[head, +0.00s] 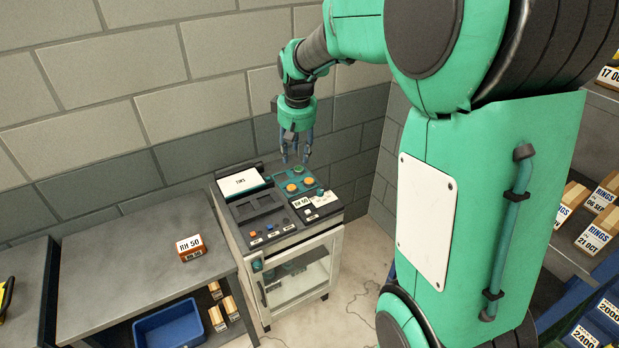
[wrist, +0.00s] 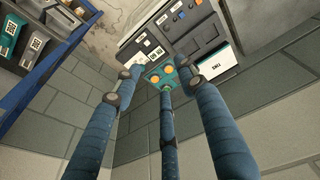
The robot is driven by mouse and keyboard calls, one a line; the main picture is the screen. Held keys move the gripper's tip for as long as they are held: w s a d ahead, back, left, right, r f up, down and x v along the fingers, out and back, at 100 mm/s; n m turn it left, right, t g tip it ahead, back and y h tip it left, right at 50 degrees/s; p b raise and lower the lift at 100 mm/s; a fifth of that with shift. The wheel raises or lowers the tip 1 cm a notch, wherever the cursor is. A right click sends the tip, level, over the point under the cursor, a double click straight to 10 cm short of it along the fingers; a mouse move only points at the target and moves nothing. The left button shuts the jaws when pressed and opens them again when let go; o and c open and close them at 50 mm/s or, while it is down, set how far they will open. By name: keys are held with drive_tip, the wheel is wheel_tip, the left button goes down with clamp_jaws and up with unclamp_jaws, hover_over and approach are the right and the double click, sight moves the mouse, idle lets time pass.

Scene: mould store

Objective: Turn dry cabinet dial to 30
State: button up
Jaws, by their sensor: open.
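The dry cabinet (head: 300,285) is a pale cabinet with a glass door and a dark control top. On its top right a white plate (head: 322,198) carries a small dark knob, which looks like the dial; its scale is too small to read. A label reading RH 50 (head: 300,203) is beside it. The white plate also shows in the wrist view (wrist: 150,47). My gripper (head: 295,160) is open and empty, pointing down above the back of the top. In the wrist view its fingers (wrist: 160,78) spread around a teal panel, apparently without touching it.
The teal panel (head: 285,181) has orange buttons. A white card (head: 240,182) lies at the top's back left. A grey bench (head: 140,270) with an RH 50 block (head: 190,247) stands left, a blue bin (head: 168,328) below it. Shelves with boxes (head: 592,238) stand right. The block wall is close behind.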

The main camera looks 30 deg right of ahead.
drive_tip(key=w+d+f+g+p, duration=0.1)
drive_tip(key=w+d+f+p, duration=0.3)
drive_tip(key=w+d+f, duration=0.45)
drive_tip(key=g+p, duration=0.1)
drive_tip(key=p, duration=0.4)
hover_over(320, 191)
wheel_tip(320, 191, down, 13)
drive_tip(key=shift+d+r+y, duration=0.1)
drive_tip(key=shift+y, duration=0.2)
drive_tip(key=shift+f+p, duration=0.75)
drive_tip(key=shift+f, duration=6.15)
clamp_jaws()
